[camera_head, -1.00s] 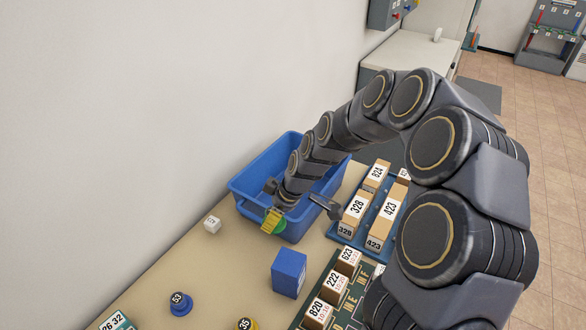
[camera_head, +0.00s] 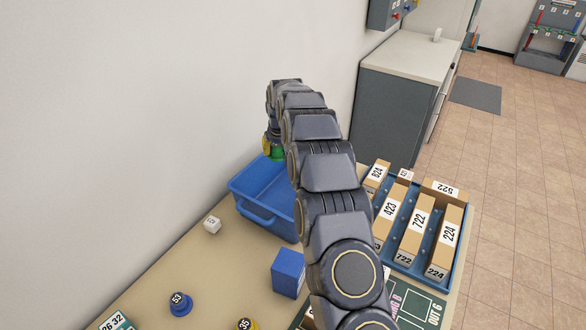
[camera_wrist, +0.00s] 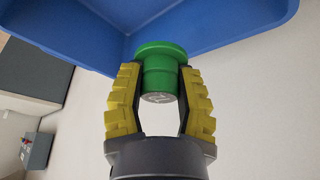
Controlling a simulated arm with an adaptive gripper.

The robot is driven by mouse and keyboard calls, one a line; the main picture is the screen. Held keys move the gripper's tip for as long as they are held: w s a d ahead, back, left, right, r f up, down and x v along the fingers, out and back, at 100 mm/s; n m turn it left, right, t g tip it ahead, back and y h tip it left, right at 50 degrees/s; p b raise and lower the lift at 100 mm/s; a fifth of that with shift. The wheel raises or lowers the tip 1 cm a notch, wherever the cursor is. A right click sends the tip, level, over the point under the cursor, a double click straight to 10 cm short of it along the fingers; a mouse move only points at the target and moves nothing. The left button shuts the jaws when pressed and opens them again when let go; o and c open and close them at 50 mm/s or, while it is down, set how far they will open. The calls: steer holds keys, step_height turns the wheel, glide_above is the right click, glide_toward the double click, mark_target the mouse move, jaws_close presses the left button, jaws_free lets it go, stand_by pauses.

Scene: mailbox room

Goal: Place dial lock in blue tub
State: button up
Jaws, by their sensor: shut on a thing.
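My gripper (camera_head: 269,148) is shut on a green dial lock (camera_head: 276,154), a short cylinder with a wider flange. In the wrist view, the dial lock (camera_wrist: 160,66) sits between the two yellow fingers of my gripper (camera_wrist: 160,85). The blue tub (camera_head: 262,211) stands on the table against the wall. In the head view my gripper appears at the tub's far end, raised by its rim; the exact height is hard to tell. The tub also shows beyond the dial lock in the wrist view (camera_wrist: 70,40). My arm hides the tub's right side.
A blue box (camera_head: 288,272), a blue dial (camera_head: 180,304) marked 53 and a small white cube (camera_head: 212,225) stand in front of the tub. A blue tray (camera_head: 424,240) with several numbered boxes is to the right. The wall (camera_head: 130,120) is close behind the tub.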

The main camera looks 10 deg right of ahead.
mark_target(279, 198)
step_height(279, 198, down, 17)
steer(key=shift+s+f, duration=0.1)
steer(key=shift+s, duration=0.05)
stand_by(0.4)
steer(key=o, duration=1)
steer(key=shift+f, duration=0.1)
